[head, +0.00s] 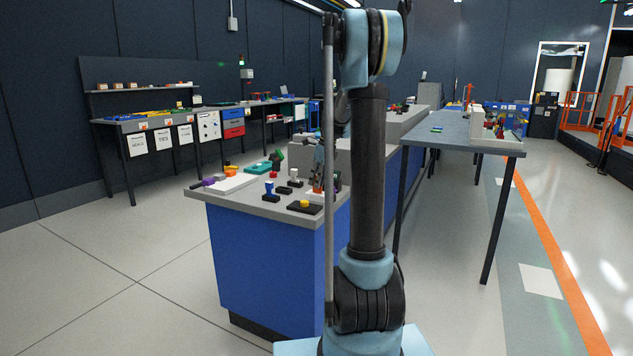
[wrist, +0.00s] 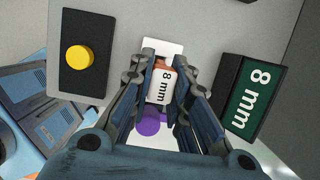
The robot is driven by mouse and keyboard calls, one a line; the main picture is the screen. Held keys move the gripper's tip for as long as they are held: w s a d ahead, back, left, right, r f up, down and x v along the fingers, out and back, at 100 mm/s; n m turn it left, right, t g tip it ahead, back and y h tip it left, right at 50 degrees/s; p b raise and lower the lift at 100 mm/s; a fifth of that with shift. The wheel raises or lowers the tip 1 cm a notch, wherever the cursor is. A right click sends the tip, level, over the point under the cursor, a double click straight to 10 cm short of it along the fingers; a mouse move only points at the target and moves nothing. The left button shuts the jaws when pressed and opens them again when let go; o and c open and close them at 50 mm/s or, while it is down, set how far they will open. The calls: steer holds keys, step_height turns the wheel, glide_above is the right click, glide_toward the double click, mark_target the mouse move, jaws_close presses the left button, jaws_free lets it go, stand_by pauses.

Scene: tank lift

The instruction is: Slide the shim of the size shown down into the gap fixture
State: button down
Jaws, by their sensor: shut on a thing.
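My gripper (wrist: 162,72) is shut on an orange shim (wrist: 161,68) with a white "8 mm" label, seen from above between the fingers in the wrist view. In the head view my gripper (head: 318,168) is over the near right part of the blue bench, partly behind my own arm. A green sign (wrist: 250,98) in a black frame reads "8 mm", to the right in the wrist view. A white surface (wrist: 163,46) shows just beyond the fingertips. I cannot tell which part is the gap fixture, or whether the shim touches it.
A black box with a yellow button (wrist: 79,57) stands left of my gripper. It also shows in the head view (head: 304,206). Purple, orange, teal and blue pieces stand on the grey benchtop (head: 240,203). A purple round thing (wrist: 150,124) shows below the fingers.

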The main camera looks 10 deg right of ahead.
steer(key=shift+f, duration=1.15)
steer(key=c, duration=1.4)
jaws_free()
steer(key=shift+c, duration=0.2)
steer(key=v, duration=1.1)
steer(key=shift+r, duration=0.4)
steer(key=shift+s, duration=0.1)
